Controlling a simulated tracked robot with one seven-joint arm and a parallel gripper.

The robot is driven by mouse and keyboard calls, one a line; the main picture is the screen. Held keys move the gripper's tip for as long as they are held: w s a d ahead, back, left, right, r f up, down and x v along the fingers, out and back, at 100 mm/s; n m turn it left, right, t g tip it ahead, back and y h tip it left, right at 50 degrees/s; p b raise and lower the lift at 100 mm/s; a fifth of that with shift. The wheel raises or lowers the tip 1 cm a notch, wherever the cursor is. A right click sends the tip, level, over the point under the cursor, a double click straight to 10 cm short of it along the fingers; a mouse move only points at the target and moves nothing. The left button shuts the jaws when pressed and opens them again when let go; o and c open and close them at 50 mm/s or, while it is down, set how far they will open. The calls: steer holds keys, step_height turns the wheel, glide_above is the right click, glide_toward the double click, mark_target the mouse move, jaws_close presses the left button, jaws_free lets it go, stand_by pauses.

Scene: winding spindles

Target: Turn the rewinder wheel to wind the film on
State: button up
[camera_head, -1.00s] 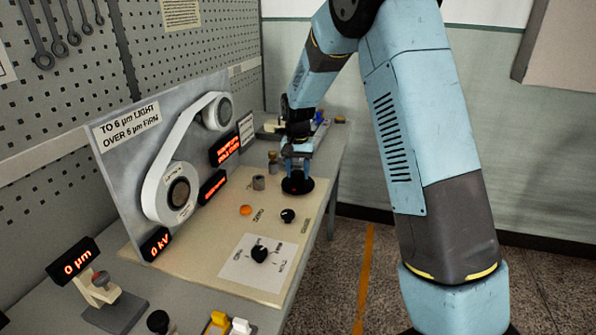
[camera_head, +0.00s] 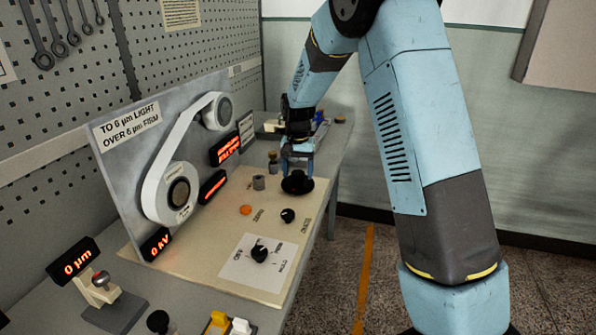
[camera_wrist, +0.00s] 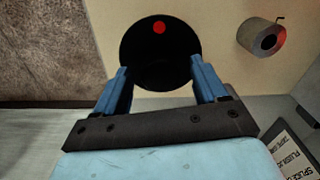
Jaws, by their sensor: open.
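The rewinder wheel appears to be the black disc (camera_head: 297,186) at the far right part of the cream panel. In the wrist view the black disc (camera_wrist: 160,45) carries a red dot near its far edge. My gripper (camera_head: 297,167) is just over the disc in the head view. In the wrist view my gripper (camera_wrist: 160,68) is open, its two blue fingers apart on either side of the disc's near part. I cannot tell whether the fingers touch it. White film (camera_head: 181,135) runs between an upper reel (camera_head: 222,111) and a lower reel (camera_head: 178,193) on the upright board.
A grey cylinder (camera_head: 259,182) stands left of the disc and shows in the wrist view (camera_wrist: 262,38). An orange button (camera_head: 246,210) and black knobs (camera_head: 259,253) (camera_head: 288,215) are nearer on the panel. Red-lit displays (camera_head: 224,149) are on the board. Floor is open at right.

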mark_target(298, 173)
step_height(298, 173, up, 14)
steer(key=shift+f, duration=0.2)
stand_by(0.4)
stand_by(1.2)
